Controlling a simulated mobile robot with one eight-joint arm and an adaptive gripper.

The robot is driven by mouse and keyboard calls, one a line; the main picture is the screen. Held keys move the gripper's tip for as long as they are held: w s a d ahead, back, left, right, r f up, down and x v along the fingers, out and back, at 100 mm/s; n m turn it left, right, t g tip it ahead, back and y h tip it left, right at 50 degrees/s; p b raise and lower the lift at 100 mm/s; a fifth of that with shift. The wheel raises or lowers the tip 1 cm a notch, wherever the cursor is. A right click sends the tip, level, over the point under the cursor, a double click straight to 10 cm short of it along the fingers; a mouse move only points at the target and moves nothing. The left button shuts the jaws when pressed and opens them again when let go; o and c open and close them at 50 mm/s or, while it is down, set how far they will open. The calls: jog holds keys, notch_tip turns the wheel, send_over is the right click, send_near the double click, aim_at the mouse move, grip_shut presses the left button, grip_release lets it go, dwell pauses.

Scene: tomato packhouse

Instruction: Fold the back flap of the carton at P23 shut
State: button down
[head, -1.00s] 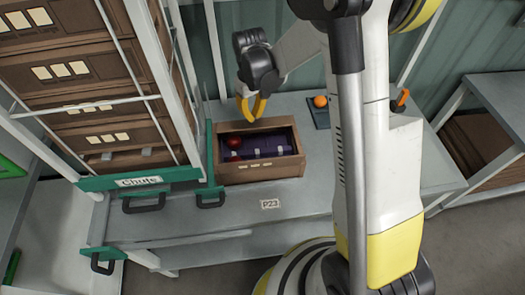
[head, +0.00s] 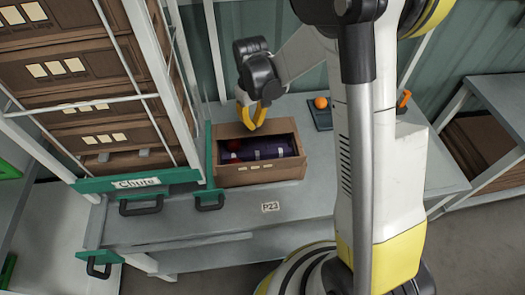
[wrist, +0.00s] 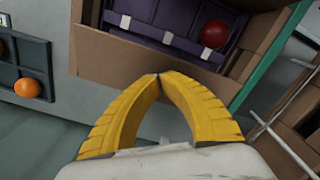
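The brown carton (head: 224,178) stands on the grey bench behind the P23 label (head: 270,207). Its top is open, showing a dark purple insert (head: 262,148) and a red round item (head: 234,144).
A rack of stacked cartons (head: 75,90) with a green Chute sign (head: 138,182) stands close on the left. A dark panel with an orange ball (head: 321,102) lies to the right. The bench front around the label is clear.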

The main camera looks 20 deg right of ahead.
jog(key=shift+r+p, duration=2.25)
jog(key=shift+r, duration=1.45)
jog(key=shift+s+r, duration=0.1)
jog(key=s+r+m+t+b, duration=0.2)
jog(key=s+r+t+b, duration=0.15)
jog(key=s+r, duration=0.55)
jog(key=s+d+m+t+b, duration=0.1)
jog(key=s+t, duration=0.2)
jog(key=s, duration=0.6)
jog(key=shift+s+d+r+m+t+b, duration=0.25)
jog(key=shift+s+r+m+t+b, duration=0.1)
jog(key=shift+r+m+b, duration=0.05)
jog(key=shift+w, duration=0.1)
